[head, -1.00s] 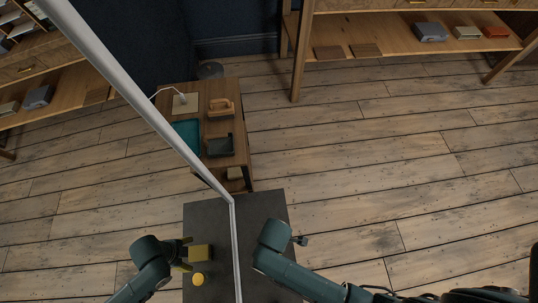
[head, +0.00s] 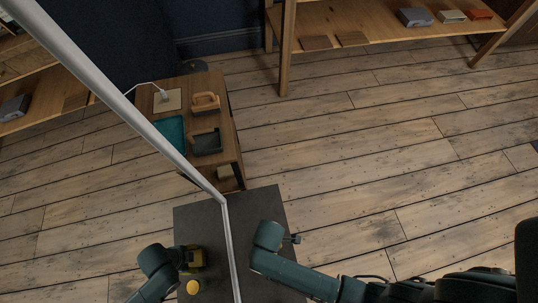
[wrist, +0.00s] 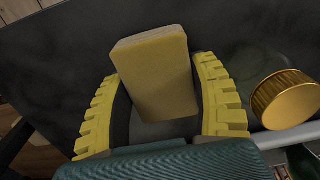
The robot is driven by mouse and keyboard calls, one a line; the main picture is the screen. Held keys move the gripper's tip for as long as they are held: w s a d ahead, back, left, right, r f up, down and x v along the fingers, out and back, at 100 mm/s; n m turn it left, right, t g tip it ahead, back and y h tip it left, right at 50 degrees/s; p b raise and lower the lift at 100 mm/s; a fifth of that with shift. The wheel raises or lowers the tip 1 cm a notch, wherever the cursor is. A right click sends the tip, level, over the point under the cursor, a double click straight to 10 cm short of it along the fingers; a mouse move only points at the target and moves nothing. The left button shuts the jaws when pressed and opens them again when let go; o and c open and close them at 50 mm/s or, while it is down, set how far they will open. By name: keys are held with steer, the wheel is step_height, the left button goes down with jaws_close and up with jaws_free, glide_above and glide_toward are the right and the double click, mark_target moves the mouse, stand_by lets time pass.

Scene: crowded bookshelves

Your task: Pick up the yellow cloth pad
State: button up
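The yellow cloth pad (wrist: 155,70) is a pale yellow block on the dark table top. In the wrist view it lies between the two yellow ribbed fingers of my gripper (wrist: 160,75), its far end reaching beyond the fingertips. The fingers are spread, one on each side of the pad, with narrow gaps; firm contact cannot be made out. In the head view the pad (head: 197,258) is small and partly hidden by my gripper (head: 187,258) at the left part of the table.
A round gold tin (wrist: 285,98) stands right of the gripper in the wrist view, close to the right finger. The dark table (head: 205,225) is otherwise mostly clear. A wooden side table (head: 228,145) with trays and a lamp stands beyond it.

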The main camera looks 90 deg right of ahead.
steer(key=shift+r, duration=0.1)
steer(key=shift+c, duration=0.4)
step_height(320, 180, up, 10)
steer(key=p, duration=0.6)
